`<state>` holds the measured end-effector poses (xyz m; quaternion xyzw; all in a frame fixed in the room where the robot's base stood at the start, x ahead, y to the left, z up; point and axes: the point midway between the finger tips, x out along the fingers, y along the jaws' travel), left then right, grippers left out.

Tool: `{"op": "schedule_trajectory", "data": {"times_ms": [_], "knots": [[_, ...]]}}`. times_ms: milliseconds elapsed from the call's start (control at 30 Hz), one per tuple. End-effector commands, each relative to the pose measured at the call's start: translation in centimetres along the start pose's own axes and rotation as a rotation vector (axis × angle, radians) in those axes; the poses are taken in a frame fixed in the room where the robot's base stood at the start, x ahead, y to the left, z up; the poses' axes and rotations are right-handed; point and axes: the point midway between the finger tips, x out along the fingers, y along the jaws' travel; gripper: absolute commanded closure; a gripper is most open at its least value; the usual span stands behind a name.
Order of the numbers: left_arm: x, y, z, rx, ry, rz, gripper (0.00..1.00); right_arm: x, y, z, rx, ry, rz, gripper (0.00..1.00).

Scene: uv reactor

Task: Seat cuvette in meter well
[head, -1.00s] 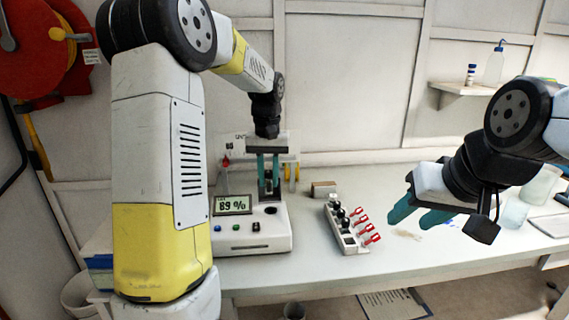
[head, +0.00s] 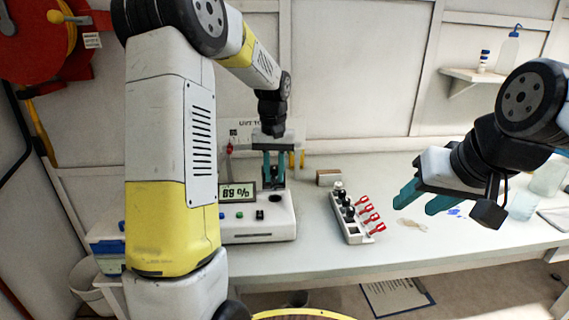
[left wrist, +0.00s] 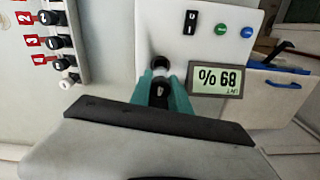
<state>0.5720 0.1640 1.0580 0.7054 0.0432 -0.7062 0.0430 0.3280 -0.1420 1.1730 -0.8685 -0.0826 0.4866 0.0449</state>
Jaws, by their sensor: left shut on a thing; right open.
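The white meter (head: 258,228) stands on the bench at centre left, with a lit percent display (head: 238,193) and small buttons. My left gripper (head: 274,172) points down over the back right part of the meter. In the left wrist view its teal fingers (left wrist: 163,88) are shut on the dark-capped cuvette (left wrist: 160,91), beside the display (left wrist: 217,80). The fingers hide most of the cuvette, and I cannot tell how deep it sits at the well. My right gripper (head: 420,200) is open and empty above the bench at right.
A white rack (head: 351,232) with several dark-capped vials, one white-capped vial and red tags stands right of the meter. A small box (head: 328,177) is behind it. Beakers (head: 546,178) stand at far right.

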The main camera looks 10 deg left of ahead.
Motion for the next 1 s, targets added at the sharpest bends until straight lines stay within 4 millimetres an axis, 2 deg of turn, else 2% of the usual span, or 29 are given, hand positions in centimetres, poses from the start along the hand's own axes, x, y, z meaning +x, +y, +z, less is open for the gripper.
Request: {"op": "schedule_trajectory", "data": {"times_ms": [300,1000], "knots": [[2.0,0.0,0.0,0.000,0.000,0.000,1.00,0.0,0.0,0.0,0.000,0.000,0.000,0.56],[2.2,0.0,0.0,0.000,0.001,0.001,1.00,0.0,0.0,0.0,0.000,0.000,0.000,0.56]]}}
